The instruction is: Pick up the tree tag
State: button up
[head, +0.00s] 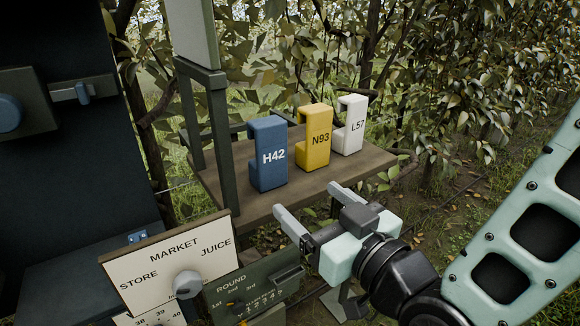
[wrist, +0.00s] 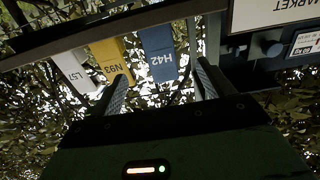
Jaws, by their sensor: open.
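Three block-shaped tags with side notches stand upright in a row on a brown wooden shelf (head: 220,190). They are blue H42 (head: 268,165), yellow N93 (head: 314,148) and white L57 (head: 350,133); nothing marks which is the tree tag. My gripper (head: 307,200) is open and empty, in front of the shelf and apart from the tags. In the wrist view the tags appear upside down: blue H42 (wrist: 158,58) shows between the fingers (wrist: 162,75), farther off, with yellow N93 (wrist: 110,60) and white L57 (wrist: 73,72) to its left.
A dark post (head: 222,140) rises at the shelf's left end. A MARKET, STORE and JUICE sign with a knob (head: 170,262) and a green ROUND panel (head: 255,285) stand lower left. Leafy branches (head: 460,100) crowd behind and right of the shelf. Its front strip is bare.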

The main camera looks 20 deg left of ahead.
aim_at(273, 169)
jog(key=p+x, duration=0.3)
jog(key=x, duration=0.8)
jog(key=shift+w+a+r, duration=0.1)
jog(key=shift+a, duration=0.05)
jog(key=shift+p+x, duration=1.3)
jog(key=shift+x, duration=1.35)
jog(key=shift+w+r, duration=0.1)
jog(key=shift+r, duration=0.1)
jog(key=c, duration=1.1)
